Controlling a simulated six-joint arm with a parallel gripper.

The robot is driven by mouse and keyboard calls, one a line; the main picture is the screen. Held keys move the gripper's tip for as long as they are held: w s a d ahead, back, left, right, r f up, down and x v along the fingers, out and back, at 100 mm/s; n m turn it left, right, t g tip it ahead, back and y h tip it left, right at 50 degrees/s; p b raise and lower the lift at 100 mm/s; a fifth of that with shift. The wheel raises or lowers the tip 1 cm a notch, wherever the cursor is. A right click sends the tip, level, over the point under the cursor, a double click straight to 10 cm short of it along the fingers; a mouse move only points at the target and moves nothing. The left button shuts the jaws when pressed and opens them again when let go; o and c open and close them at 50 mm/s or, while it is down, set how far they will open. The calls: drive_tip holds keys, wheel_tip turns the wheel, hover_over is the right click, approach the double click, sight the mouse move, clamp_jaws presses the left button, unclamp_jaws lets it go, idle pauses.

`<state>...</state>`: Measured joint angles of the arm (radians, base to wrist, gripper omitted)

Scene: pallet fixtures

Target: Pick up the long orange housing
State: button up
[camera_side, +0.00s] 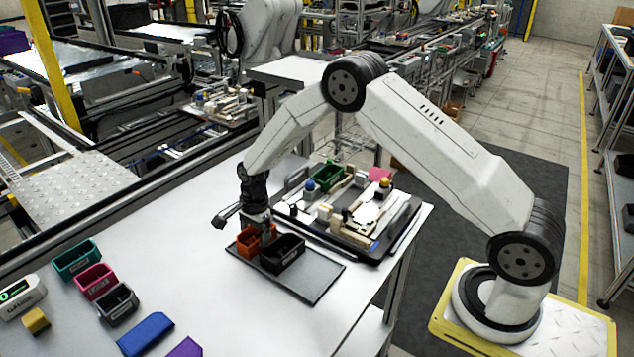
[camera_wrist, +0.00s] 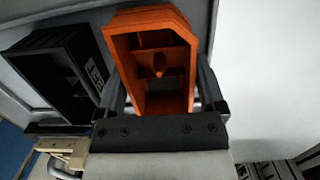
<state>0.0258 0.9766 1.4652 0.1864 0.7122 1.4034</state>
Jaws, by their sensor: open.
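The long orange housing (camera_side: 247,243) is an open-topped box on a dark tray (camera_side: 318,285) on the white table. In the wrist view the orange housing (camera_wrist: 118,50) fills the upper middle, with a divider and a post inside. My gripper (camera_side: 260,228) points down at the housing, and its near parts hide some of it in the side view. In the wrist view my gripper (camera_wrist: 162,80) is open, one finger on each side of the housing's near end. I cannot tell whether the fingers touch its walls.
A black housing (camera_side: 283,253) stands close beside the orange one, also left in the wrist view (camera_wrist: 40,72). A pallet with fixtures and a green bin (camera_side: 327,175) lies behind. Teal (camera_side: 77,259), magenta (camera_side: 96,281) and other parts lie at the left; bare table lies between.

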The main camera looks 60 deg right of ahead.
drive_tip(key=c, duration=1)
drive_tip(key=shift+r, duration=0.1)
drive_tip(key=shift+r, duration=0.7)
drive_tip(key=shift+s+d+r, duration=0.1)
drive_tip(key=shift+s+r, duration=1.8)
drive_tip(key=shift+s, duration=0.45)
drive_tip(key=shift+s+a+r, duration=0.1)
drive_tip(key=shift+s+r, duration=1.8)
drive_tip(key=shift+s, duration=0.4)
drive_tip(key=shift+s+d+r, duration=0.1)
drive_tip(key=shift+s+r, duration=1.8)
drive_tip(key=shift+s, duration=0.45)
